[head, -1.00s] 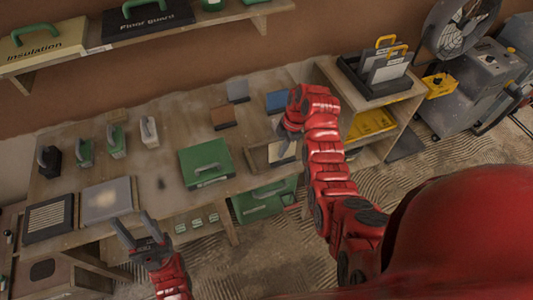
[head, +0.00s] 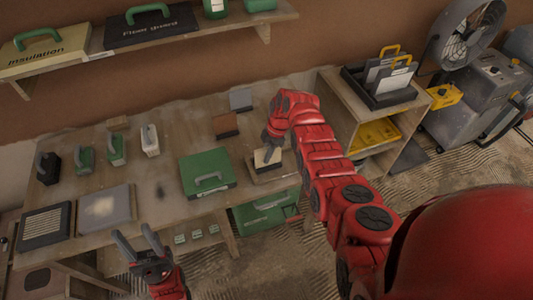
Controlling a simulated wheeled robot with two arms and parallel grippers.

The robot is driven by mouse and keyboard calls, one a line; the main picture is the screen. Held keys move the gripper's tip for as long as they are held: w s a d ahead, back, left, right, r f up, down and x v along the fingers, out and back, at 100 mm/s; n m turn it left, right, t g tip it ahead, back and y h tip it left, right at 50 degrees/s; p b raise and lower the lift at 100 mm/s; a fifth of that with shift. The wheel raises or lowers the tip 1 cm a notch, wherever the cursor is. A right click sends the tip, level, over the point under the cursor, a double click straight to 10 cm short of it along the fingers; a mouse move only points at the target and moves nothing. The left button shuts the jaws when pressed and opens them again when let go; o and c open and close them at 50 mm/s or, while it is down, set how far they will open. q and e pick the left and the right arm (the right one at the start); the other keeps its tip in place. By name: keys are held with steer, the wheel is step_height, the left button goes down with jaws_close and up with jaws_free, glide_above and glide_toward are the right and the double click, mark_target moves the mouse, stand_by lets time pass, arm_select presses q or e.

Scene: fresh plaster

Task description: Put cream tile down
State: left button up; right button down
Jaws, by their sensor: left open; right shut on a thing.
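The cream tile (head: 262,159) is at the right part of the workbench, just below my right gripper (head: 269,146). My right gripper is shut on the tile's upper part. The tile is at a dark-edged stand or block (head: 272,173) near the bench's front edge; I cannot tell whether it touches it. My fingers hide part of the tile. My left gripper (head: 140,243) is open and empty, in front of the bench at the lower left, below a grey board with a pale patch (head: 118,205).
A green case (head: 195,182) lies left of the cream tile. A brown tile (head: 225,123) and a grey tile (head: 240,98) stand behind it. Several handled tools stand farther left. A wooden rack with a dark tray (head: 395,97) is right of my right arm.

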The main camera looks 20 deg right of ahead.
steer(key=shift+f, duration=0.2)
steer(key=shift+f, duration=0.1)
steer(key=shift+f+b, duration=0.15)
steer(key=shift+b, duration=0.15)
steer(key=c, duration=0.8)
jaws_free()
steer(key=shift+c, duration=0.2)
